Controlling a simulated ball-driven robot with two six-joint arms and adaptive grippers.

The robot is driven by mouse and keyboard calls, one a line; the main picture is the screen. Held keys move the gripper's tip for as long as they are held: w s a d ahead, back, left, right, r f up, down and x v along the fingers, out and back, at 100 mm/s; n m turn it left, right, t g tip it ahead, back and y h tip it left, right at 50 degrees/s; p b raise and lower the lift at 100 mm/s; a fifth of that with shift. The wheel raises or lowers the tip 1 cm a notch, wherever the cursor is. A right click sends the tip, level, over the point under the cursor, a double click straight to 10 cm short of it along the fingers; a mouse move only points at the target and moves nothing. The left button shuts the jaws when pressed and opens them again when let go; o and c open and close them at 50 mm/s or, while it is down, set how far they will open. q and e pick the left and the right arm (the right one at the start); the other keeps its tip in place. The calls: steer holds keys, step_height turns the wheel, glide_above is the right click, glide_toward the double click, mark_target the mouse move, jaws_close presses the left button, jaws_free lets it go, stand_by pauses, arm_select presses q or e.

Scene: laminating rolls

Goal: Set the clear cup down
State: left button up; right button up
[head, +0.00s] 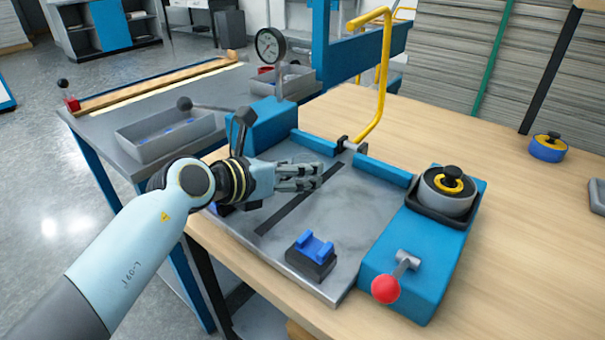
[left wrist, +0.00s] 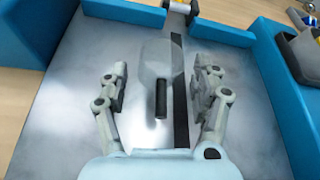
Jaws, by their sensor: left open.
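The clear cup (left wrist: 161,62) is a see-through, pale shape over the grey metal plate (left wrist: 85,130) in the left wrist view. A short dark bar shows just below it in that picture; I cannot tell whether it belongs to the cup. My left gripper (left wrist: 160,82) is open, with one finger on each side of the cup and gaps visible between. In the head view my left gripper (head: 313,176) is low over the plate near the black strip (head: 302,199), and its fingers largely hide the cup. I cannot tell whether the cup rests on the plate. My right gripper is not in view.
A black holder with a blue cradle (head: 311,255) stands at the plate's front. A blue block on the right carries a roll (head: 446,190) and a red-knobbed lever (head: 386,289). A yellow bent bar (head: 380,80) rises behind.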

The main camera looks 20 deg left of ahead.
arm_select(q)
steer(key=shift+w+f, duration=0.1)
steer(key=shift+w, duration=0.1)
steer(key=c, duration=1.1)
steer(key=shift+c, duration=0.2)
